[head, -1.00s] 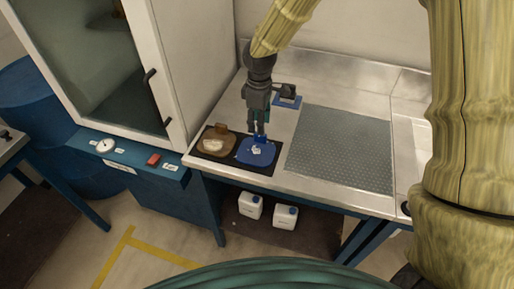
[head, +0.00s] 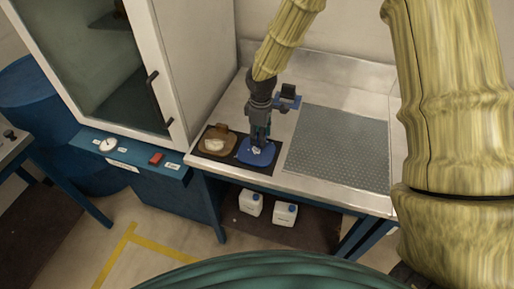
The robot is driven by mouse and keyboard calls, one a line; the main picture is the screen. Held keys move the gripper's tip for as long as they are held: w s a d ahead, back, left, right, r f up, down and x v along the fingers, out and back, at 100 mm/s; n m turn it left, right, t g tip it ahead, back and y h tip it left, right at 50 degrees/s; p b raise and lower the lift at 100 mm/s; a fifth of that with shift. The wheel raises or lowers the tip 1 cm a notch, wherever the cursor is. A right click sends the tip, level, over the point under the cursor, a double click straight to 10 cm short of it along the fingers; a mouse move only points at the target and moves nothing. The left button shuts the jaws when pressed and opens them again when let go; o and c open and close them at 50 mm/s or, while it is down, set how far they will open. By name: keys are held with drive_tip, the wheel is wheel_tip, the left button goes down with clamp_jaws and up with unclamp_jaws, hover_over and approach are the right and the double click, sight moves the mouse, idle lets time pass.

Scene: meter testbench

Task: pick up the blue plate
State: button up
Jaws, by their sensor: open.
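The blue plate (head: 256,158) lies on a dark mat (head: 267,169) at the front left of the metal bench. A small pale mark or piece shows on its middle. My gripper (head: 258,145) points down over the rear part of the plate with its jaws open. It hides the plate's back edge, where a raised blue part showed before. I cannot tell whether the fingers touch the plate.
A brown plate (head: 228,151) with a pale piece sits left of the blue one. A blue-based dark object (head: 288,98) stands behind. A perforated grey panel (head: 340,145) lies to the right. A white cabinet (head: 186,60) borders the left.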

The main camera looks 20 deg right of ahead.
clamp_jaws()
drive_tip(key=shift+w+r, duration=0.1)
drive_tip(key=shift+r, duration=0.1)
idle(0.3)
